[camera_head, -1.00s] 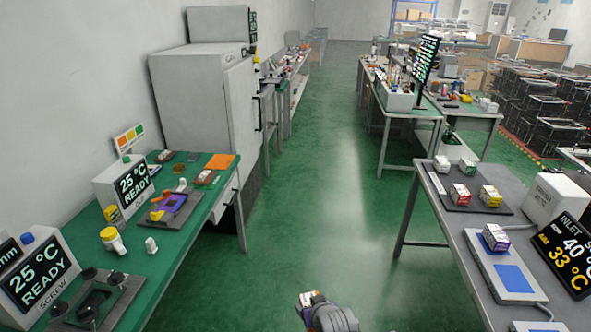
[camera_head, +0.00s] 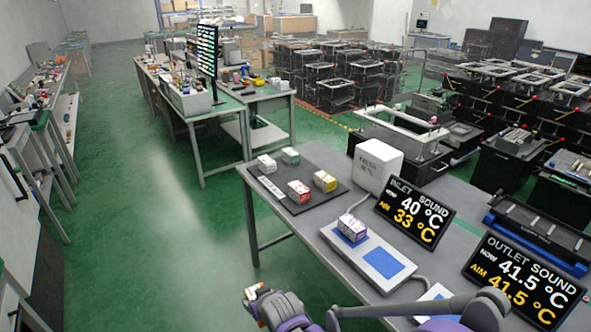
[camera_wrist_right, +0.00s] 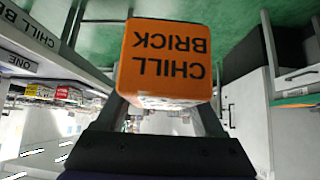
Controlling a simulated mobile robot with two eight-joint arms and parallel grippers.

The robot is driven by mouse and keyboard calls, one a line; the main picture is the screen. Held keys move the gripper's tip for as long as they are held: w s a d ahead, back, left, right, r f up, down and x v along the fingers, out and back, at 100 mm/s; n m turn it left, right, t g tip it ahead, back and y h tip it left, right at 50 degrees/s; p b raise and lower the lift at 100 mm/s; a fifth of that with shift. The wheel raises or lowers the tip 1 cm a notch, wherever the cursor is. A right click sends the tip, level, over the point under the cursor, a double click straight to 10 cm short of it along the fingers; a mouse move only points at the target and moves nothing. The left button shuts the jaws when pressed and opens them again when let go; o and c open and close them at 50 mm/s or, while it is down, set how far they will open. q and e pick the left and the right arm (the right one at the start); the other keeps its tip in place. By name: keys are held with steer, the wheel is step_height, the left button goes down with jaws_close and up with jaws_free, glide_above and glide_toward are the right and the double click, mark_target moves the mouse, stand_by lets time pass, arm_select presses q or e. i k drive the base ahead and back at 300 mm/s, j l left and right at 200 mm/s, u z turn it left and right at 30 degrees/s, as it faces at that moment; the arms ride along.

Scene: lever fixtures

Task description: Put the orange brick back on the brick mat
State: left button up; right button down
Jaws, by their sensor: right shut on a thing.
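The orange brick (camera_wrist_right: 165,62), lettered "CHILL BRICK", is between the fingers of my right gripper (camera_wrist_right: 165,105) in the right wrist view. In the head view my right gripper (camera_head: 258,302) is low, off the front left of the grey table, with a small part of the brick at its tip. The dark brick mat (camera_head: 318,198) lies on the table's far left part. It holds a white brick (camera_head: 266,164), a green-marked brick (camera_head: 290,156), a red brick (camera_head: 299,192) and a yellow brick (camera_head: 325,181). A pale label strip (camera_head: 271,188) lies at its left. My left gripper is out of view.
A white box (camera_head: 377,165) and two displays (camera_head: 415,212) stand behind. The green floor left of the grey table (camera_head: 440,190) is open.

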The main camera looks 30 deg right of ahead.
mark_target(282, 183)
steer(key=i+j+z, duration=0.15)
steer(key=i+z, duration=0.35)
steer(key=i+j+z, duration=0.5)
steer(key=i, duration=0.2)
steer(key=i+j+z, duration=0.5)
